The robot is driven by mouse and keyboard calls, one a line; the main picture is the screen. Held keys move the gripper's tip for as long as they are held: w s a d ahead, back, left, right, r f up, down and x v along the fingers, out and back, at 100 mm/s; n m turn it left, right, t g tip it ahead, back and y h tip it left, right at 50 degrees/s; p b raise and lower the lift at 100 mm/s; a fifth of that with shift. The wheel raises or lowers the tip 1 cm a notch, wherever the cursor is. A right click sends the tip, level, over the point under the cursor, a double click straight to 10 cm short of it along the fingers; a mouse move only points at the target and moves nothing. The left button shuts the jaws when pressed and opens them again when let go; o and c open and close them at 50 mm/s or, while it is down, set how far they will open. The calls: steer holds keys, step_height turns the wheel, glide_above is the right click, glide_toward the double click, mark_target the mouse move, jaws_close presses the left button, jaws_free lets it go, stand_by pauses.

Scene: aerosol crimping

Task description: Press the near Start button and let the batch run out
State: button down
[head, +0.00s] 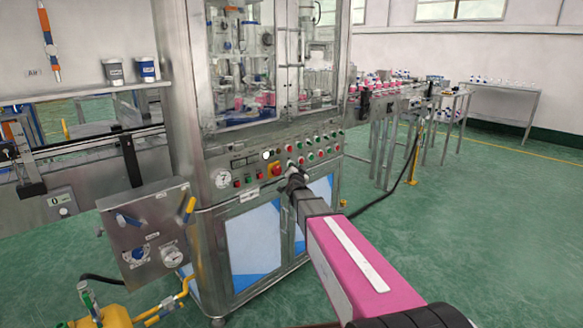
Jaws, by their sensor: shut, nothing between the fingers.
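The crimping machine's control panel (240,166) carries rows of small green and red buttons. My gripper (292,174) is shut and empty, its tip at the panel's lower edge just under a green button (290,163). I cannot tell whether the tip touches the panel or a button. The near Start button cannot be told by its label at this size, and my gripper may hide part of the lower row. A red button on a yellow plate (276,169) sits just left of my gripper. A white round button or lamp (266,155) is above it.
Pink-topped cans (372,82) stand on the outfeed conveyor at right. A steel box with gauges (150,235) and yellow pipework (100,312) stand at front left. A dark cable (400,190) crosses the floor. The green floor at right is clear.

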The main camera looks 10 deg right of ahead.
steer(key=shift+w+a, duration=0.1)
steer(key=shift+w+a, duration=0.2)
steer(key=shift+w, duration=0.05)
